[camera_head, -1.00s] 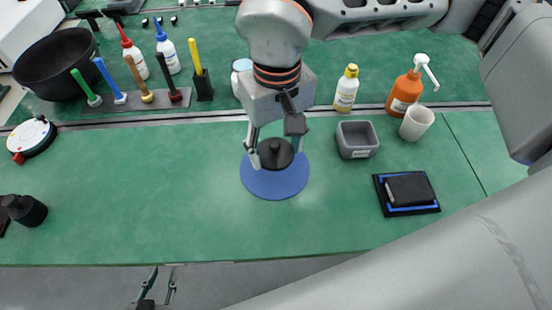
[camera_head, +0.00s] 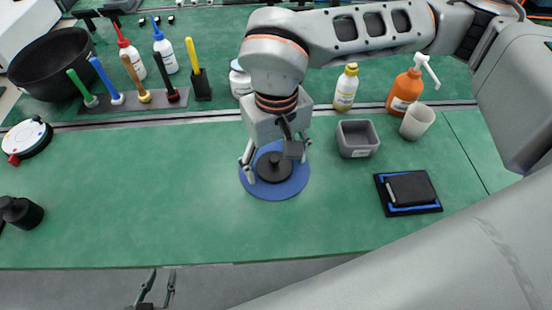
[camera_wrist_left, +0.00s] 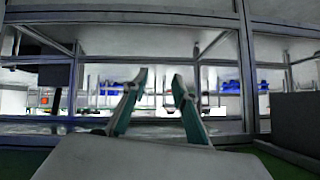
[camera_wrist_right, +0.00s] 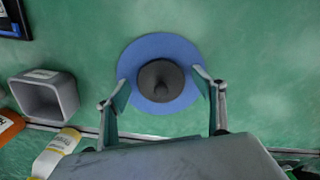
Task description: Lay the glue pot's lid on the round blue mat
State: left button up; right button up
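The glue pot's lid (camera_head: 275,168), a dark disc with a raised knob, lies on the round blue mat (camera_head: 286,190). In the right wrist view the lid (camera_wrist_right: 161,80) sits inside the mat's rim (camera_wrist_right: 152,44), slightly toward the lower side. My right gripper (camera_head: 276,166) is above the mat with its fingers spread on either side of the lid; gaps show between fingers and lid. A white pot (camera_head: 240,84), likely the glue pot, stands behind, partly hidden by my right arm. My left gripper (camera_head: 158,288) is open and empty in front of the bench; its fingers also show apart in the left wrist view (camera_wrist_left: 158,78).
A grey bin (camera_head: 357,140), a white cup (camera_head: 417,122), an orange pump bottle (camera_head: 404,92) and a yellow-capped bottle (camera_head: 346,88) stand right of the mat. A black box on a tray (camera_head: 409,190) is further right.

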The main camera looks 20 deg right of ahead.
aim_at(276, 163)
jog(key=shift+r, duration=0.1)
notch_tip(276, 163, up, 12)
jog(key=p, duration=0.1)
jog(key=shift+p, duration=0.3)
dwell(0.6)
jog(key=shift+s, duration=0.1)
